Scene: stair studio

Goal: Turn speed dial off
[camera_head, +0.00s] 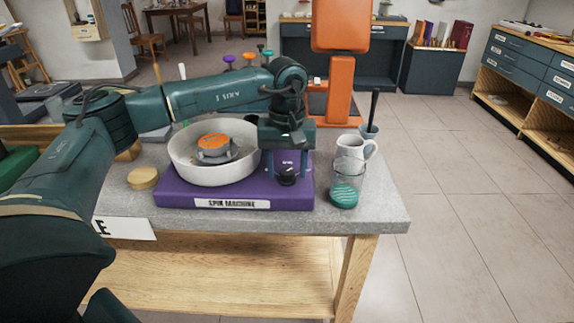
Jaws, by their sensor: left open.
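A purple spin machine (240,204) stands on the grey worktop, with a label reading "SPIN MACHINE" on its front edge. Its round white basin (190,176) holds a disc with an orange top (214,145). The black speed dial (288,176) sits on the right part of the purple base. My left gripper (287,165) points down right over the dial, with its jaws open. The jaws partly hide the dial, and I cannot tell whether they touch it or which setting it is on. My right gripper is not in view.
A round wooden piece (143,178) lies to the left. An orange stand (340,70) rises behind. The floor at right is clear.

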